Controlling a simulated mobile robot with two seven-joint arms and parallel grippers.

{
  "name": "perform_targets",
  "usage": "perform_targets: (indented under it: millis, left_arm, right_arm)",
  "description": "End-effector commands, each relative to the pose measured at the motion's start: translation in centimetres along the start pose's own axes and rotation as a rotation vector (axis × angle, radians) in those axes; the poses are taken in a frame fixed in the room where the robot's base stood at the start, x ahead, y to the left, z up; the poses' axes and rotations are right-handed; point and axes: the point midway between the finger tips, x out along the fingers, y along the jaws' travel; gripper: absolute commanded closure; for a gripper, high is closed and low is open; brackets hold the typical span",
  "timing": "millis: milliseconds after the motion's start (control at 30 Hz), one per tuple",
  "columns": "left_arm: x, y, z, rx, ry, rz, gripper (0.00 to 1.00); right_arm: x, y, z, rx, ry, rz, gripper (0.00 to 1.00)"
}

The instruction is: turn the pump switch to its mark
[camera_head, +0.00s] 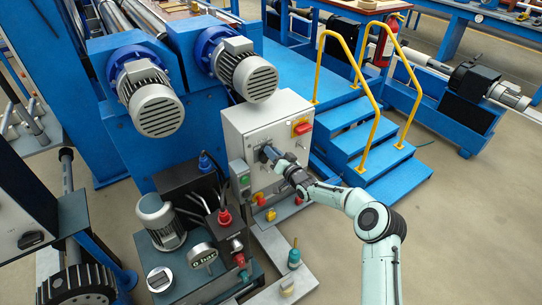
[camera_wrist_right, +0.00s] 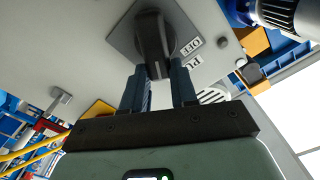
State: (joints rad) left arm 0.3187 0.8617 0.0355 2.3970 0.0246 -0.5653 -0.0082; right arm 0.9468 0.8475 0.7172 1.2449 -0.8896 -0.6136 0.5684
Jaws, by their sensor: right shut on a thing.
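The pump switch (camera_wrist_right: 153,38) is a black rotary knob on a square grey plate, on the face of a light grey control cabinet (camera_head: 238,124). My right gripper (camera_wrist_right: 160,82) is shut on the knob, with one blue-grey finger on each side of it. In the head view the right gripper (camera_head: 273,155) reaches the cabinet front from the right and mostly hides the knob. White labels (camera_wrist_right: 190,46) with dark lettering lie beside the plate; they are upside down and only partly readable. I cannot tell which mark the knob points at. My left gripper is not in view.
Blue steps (camera_head: 373,157) with yellow rails stand to the right. A pump unit (camera_head: 165,226) stands at lower left.

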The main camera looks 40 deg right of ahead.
Motion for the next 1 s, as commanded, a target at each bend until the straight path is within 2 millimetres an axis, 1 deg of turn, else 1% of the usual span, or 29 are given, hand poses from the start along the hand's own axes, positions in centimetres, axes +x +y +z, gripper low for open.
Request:
perform_targets:
  millis: [200, 800, 1000]
  left_arm:
    - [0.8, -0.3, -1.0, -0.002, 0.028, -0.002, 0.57]
    - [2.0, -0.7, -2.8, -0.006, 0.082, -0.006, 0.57]
    - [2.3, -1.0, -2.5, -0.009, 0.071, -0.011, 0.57]
  right_arm:
    - [0.0, 0.7, 0.2, 0.204, -0.001, 0.001, 1.00]
    - [0.0, 1.9, 0.8, 0.755, 0.000, 0.001, 1.00]
    - [0.0, 2.2, 1.0, 0.888, 0.001, 0.001, 1.00]
